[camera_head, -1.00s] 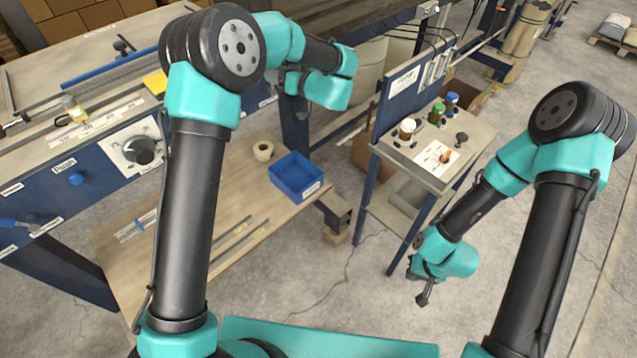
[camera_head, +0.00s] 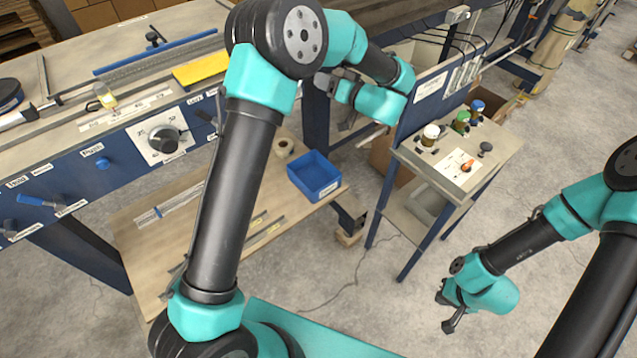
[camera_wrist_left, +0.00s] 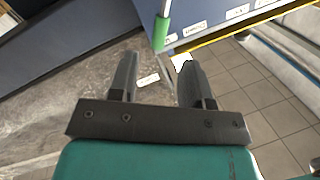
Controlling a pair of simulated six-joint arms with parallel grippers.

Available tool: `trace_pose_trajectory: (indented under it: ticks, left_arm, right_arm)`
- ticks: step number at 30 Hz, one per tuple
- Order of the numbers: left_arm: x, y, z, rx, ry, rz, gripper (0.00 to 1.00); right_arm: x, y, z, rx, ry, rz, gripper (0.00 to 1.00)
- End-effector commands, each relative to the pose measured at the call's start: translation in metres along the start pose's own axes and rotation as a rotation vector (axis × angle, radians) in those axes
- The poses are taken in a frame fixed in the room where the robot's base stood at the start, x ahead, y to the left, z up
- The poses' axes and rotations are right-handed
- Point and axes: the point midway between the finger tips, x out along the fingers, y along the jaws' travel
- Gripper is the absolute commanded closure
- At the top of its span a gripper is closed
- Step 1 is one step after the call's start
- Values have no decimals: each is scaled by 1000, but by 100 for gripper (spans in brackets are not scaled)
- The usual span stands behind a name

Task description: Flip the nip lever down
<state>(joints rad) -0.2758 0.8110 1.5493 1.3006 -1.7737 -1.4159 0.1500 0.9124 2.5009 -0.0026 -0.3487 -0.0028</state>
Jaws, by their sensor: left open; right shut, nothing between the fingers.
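In the left wrist view, a lever with a green grip (camera_wrist_left: 160,32) hangs on a pale rod beside the blue machine side, just beyond my left fingertips. I cannot read a label naming it as the nip lever. My left gripper (camera_wrist_left: 156,80) is open and empty, with the green grip ahead of the gap and apart from the fingers. In the head view, my left gripper (camera_head: 324,84) is at the right end of the machine, partly hidden. A blue-handled lever (camera_head: 36,200) is on the front panel at far left. My right gripper (camera_head: 450,322) is shut and empty over the floor.
The blue front panel has a dial (camera_head: 163,139) and a blue push knob (camera_head: 102,163). A lower wooden shelf (camera_head: 150,245) carries a tape roll (camera_head: 284,147) and a blue bin (camera_head: 315,176).

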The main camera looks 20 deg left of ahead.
Motion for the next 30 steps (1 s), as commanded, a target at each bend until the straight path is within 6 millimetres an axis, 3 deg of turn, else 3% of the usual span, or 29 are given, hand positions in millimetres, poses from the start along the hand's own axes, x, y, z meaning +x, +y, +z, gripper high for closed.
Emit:
trace_pose_trajectory:
  ticks: [20, 30]
  left_arm:
    - [-106, 0, 0, 0, 2, 2, 56]
    - [-72, 28, 30, -53, 78, 161, 56]
  right_arm:
    - [0, 0, 0, 0, 0, 0, 100]
    - [0, 0, 0, 0, 0, 0, 100]
